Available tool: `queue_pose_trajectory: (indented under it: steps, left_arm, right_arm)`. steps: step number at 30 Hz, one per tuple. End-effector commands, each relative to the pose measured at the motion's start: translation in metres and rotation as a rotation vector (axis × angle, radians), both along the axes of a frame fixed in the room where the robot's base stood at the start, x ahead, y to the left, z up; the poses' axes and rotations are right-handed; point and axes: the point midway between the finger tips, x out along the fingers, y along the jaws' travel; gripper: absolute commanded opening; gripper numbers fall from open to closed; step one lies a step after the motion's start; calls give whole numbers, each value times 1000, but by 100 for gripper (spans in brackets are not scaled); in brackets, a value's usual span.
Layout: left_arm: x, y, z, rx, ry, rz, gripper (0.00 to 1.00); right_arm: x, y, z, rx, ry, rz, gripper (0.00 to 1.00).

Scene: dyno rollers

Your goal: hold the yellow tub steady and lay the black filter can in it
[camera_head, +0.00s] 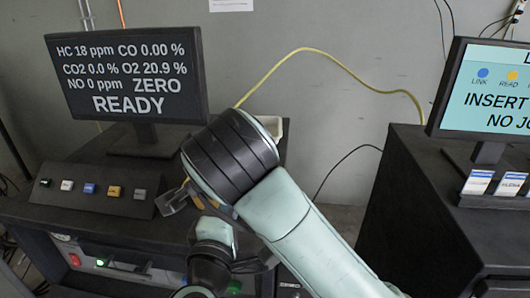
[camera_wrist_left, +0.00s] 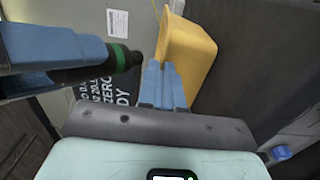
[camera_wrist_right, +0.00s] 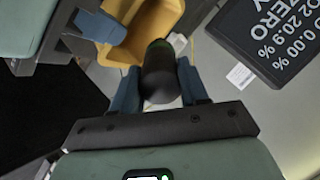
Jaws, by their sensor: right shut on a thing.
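The yellow tub (camera_wrist_left: 192,55) is tilted in the left wrist view and also shows at the top of the right wrist view (camera_wrist_right: 155,22). My left gripper (camera_wrist_left: 161,68) has its two blue fingers close together at the tub's rim; whether they clamp its wall is unclear. My right gripper (camera_wrist_right: 158,72) is shut on the black filter can (camera_wrist_right: 159,75), which has a green band near its far end. The can's far end (camera_wrist_left: 122,59) points toward the tub and is outside it. In the head view my right arm hides most of the tub and the can.
A gas analyser screen (camera_head: 125,75) reading READY stands at the left, above a row of buttons (camera_head: 95,190). Another screen (camera_head: 490,95) stands on a dark cabinet (camera_head: 425,210) at the right. A yellow cable (camera_head: 330,60) hangs on the wall. A gap separates the cabinets.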

Motion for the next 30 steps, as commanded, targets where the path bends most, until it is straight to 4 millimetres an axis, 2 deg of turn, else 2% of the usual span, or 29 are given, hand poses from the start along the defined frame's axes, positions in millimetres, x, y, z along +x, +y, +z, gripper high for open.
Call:
queue_pose_trajectory:
  steps: [3, 8, 30]
  left_arm:
    - [0, 0, -1, 0, 2, 0, 0]
    - [0, 0, -1, 0, 2, 0, 0]
    - [0, 0, -1, 0, 2, 0, 0]
  right_arm:
    - [-14, 13, 3, 20, 6, 56, 0]
    - [-15, 18, 2, 28, 8, 77, 0]
    - [46, 16, -24, 27, 10, 75, 0]
